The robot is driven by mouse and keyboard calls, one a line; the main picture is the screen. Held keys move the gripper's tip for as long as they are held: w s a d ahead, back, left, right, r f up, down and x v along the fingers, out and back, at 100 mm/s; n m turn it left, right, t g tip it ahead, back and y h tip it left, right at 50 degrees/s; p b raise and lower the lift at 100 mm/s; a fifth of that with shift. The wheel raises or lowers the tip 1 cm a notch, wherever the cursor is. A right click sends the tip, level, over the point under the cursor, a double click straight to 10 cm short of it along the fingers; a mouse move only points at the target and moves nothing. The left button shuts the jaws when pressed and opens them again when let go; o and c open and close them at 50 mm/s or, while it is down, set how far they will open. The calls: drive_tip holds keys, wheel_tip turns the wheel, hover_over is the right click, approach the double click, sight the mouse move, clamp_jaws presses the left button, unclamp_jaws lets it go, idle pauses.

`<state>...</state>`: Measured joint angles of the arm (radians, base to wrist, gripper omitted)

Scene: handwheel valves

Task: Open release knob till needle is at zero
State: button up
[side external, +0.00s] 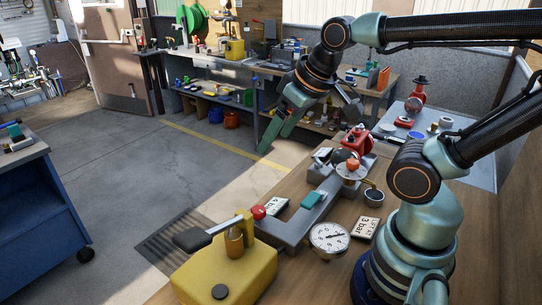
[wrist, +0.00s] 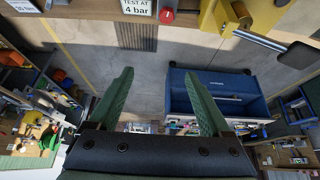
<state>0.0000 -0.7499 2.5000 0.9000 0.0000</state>
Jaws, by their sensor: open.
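A red knob (side external: 258,212) sits beside the yellow hand pump (side external: 225,270), near the pump's upper right end. In the wrist view the red knob (wrist: 167,16) shows at the top edge, beside the yellow pump body (wrist: 217,18). A round white gauge (side external: 330,237) stands right of the pump; its needle is too small to read surely. My gripper (side external: 277,137) is raised in the air beyond the bench, well apart from the knob. In the wrist view my gripper (wrist: 159,73) has its green fingers spread, with nothing between them.
The pump's dark-handled lever (side external: 205,234) sticks out left. A grey frame (side external: 318,205) with a teal block lies right of the knob. Cards (side external: 277,206) and (side external: 366,227) lie close by. A second, orange-red knob (side external: 353,163) stands farther back. Air above the floor is clear.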

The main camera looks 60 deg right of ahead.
drive_tip(key=shift+c, duration=0.8)
drive_tip(key=n+g, duration=0.6)
drive_tip(key=n, duration=0.6)
approach(258, 209)
drive_tip(key=shift+s, duration=0.2)
drive_tip(key=shift+f, duration=4)
drive_tip(key=c, duration=1)
